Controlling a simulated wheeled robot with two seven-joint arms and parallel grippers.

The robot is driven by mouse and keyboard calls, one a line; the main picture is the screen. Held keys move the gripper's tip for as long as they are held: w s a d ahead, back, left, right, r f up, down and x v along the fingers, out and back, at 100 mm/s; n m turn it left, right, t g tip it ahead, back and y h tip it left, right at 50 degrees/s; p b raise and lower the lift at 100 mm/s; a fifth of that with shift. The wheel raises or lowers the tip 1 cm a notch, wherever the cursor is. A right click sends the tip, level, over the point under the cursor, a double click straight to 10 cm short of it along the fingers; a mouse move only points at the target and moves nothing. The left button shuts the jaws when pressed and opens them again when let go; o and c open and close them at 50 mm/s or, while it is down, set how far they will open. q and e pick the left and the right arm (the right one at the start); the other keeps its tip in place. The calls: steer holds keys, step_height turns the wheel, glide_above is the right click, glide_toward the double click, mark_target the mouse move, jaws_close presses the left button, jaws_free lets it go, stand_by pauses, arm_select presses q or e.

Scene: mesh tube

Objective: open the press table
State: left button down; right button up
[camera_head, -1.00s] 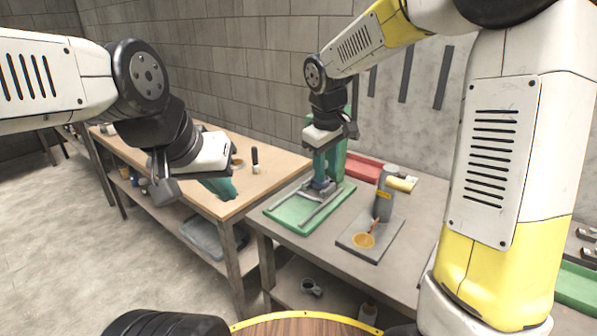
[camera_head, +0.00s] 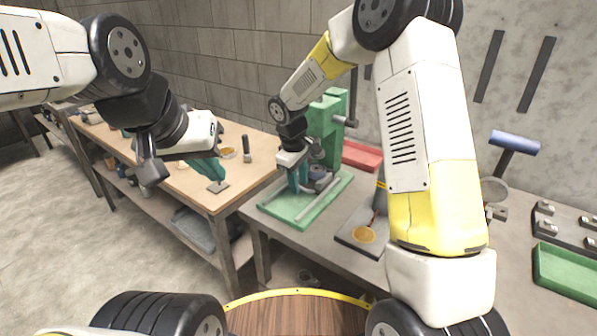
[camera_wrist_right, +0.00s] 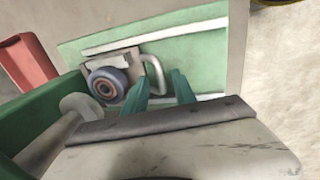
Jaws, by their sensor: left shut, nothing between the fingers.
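The green press (camera_head: 325,125) stands on the grey workbench, with a green base plate (camera_head: 290,215) and pale rails. In the right wrist view its press table is a small grey block (camera_wrist_right: 97,65) carrying a dark round part (camera_wrist_right: 109,85) and a pale looped handle (camera_wrist_right: 157,72). My right gripper (camera_head: 295,186) is low over the base plate, in front of the column. Its teal fingers (camera_wrist_right: 162,78) are apart, with the handle's loop around the gap between their tips; contact cannot be told. My left gripper (camera_head: 216,182) is shut and empty, in front of the wooden bench.
A grey plate with an orange dish (camera_head: 363,235) is right of the base plate. A blue-headed tool (camera_head: 514,143) and a green tray (camera_head: 565,272) are farther right. The wooden bench (camera_head: 245,180) is at left.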

steer(key=shift+f, duration=0.1)
jaws_close()
stand_by(1.4)
